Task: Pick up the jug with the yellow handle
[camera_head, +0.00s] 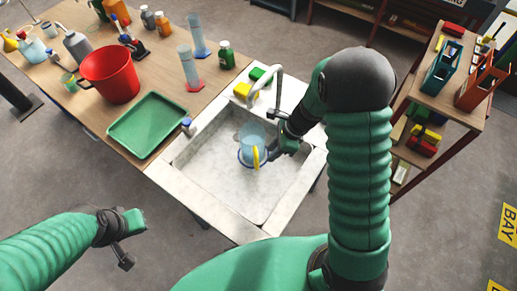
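The clear bluish jug with the yellow handle (254,137) is in the sink basin, toward its upper right part, with a blue ring near its base. The yellow handle (256,157) faces the near side. My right gripper (276,153) is down in the sink just right of the jug, close to the handle. Whether its fingers touch the handle, and how far they are apart, is too small to tell. My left gripper (125,262) hangs over the floor at the lower left, away from the sink; its finger opening is not clear.
The sink (205,178) has a curved faucet (279,80) behind the jug, with a yellow and a green sponge beside it. A wooden table (68,88) at the left holds a red bucket (110,75), a green tray (152,124), cylinders and bottles. A shelf (455,90) stands at right.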

